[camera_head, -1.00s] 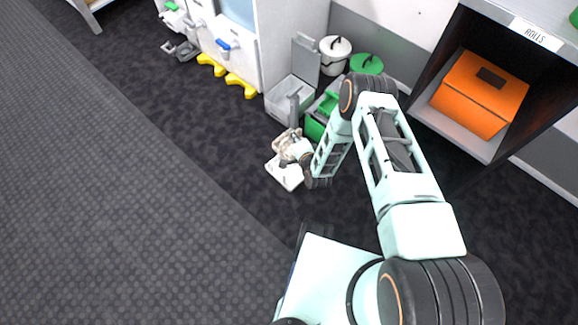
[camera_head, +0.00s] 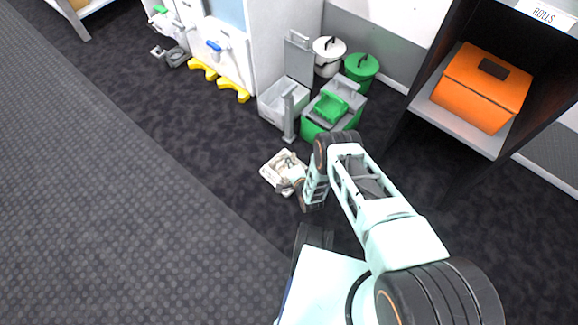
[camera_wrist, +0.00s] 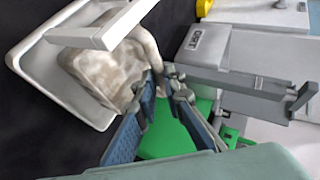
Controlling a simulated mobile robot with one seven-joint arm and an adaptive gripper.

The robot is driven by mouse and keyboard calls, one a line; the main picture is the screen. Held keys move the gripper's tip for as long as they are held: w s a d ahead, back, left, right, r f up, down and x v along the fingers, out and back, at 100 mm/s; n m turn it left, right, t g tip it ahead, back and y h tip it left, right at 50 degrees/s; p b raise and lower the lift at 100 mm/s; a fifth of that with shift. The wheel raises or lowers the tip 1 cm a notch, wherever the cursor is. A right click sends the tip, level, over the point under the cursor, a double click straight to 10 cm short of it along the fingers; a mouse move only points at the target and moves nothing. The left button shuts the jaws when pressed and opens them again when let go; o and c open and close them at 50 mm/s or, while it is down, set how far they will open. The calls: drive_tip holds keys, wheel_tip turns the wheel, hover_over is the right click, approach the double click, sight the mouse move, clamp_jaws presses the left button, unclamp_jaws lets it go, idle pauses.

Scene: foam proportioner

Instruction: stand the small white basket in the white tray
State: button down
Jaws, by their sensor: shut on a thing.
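The small white basket (camera_wrist: 115,62) looks off-white and mottled in the wrist view. My gripper (camera_wrist: 165,82) is shut on its near edge, and the fingertips partly hide that edge. The white tray (camera_wrist: 28,58) lies on the dark floor around and beneath the basket; its rim shows at the left. A white bar (camera_wrist: 100,32) crosses in front of the basket; I cannot tell which piece it belongs to. In the head view the tray (camera_head: 270,173) is left of my gripper (camera_head: 294,178), with the basket over it. Whether the basket touches the tray floor is hidden.
White (camera_head: 328,55) and green (camera_head: 362,68) lidded pots are against the wall. A shelf with an orange box (camera_head: 482,88) is at the right. Floor left of the tray is clear.

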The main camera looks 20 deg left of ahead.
wheel_tip(320, 180, down, 2)
drive_tip(key=shift+f, duration=0.1)
drive_tip(key=c, duration=2)
unclamp_jaws()
